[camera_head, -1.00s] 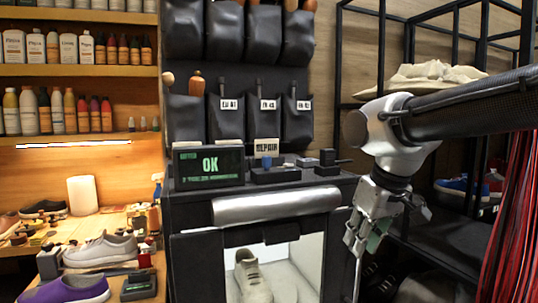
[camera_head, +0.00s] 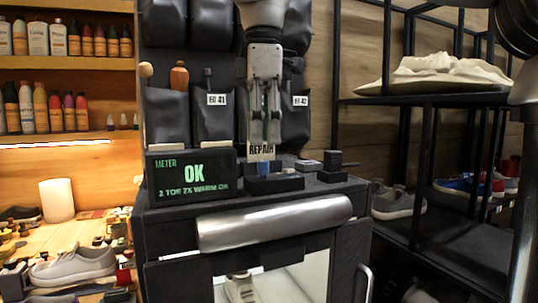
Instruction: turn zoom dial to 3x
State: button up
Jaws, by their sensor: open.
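My gripper (camera_head: 264,138) points straight down above the top of the dark cabinet (camera_head: 180,212). It is open, its two fingers a little apart and nothing seen between them. Below the fingertips a small blue knob (camera_head: 263,168) stands on a black block (camera_head: 273,184); I cannot tell whether the fingers touch it. I cannot read any zoom marks, so which control is the zoom dial is unclear. The REPAIR tag (camera_head: 261,150) is partly behind the fingers.
A dark block-shaped control (camera_head: 332,168) and a small grey-topped block (camera_head: 307,165) stand right of the knob. Black pouches (camera_head: 214,112) hang behind the gripper. A silver roll-shaped bar (camera_head: 275,223) fronts the cabinet. A shoe rack (camera_head: 430,101) stands at the right.

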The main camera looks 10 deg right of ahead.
aim_at(263, 161)
notch_tip(263, 161, down, 5)
jog(key=shift+r, duration=0.1)
grip_shut()
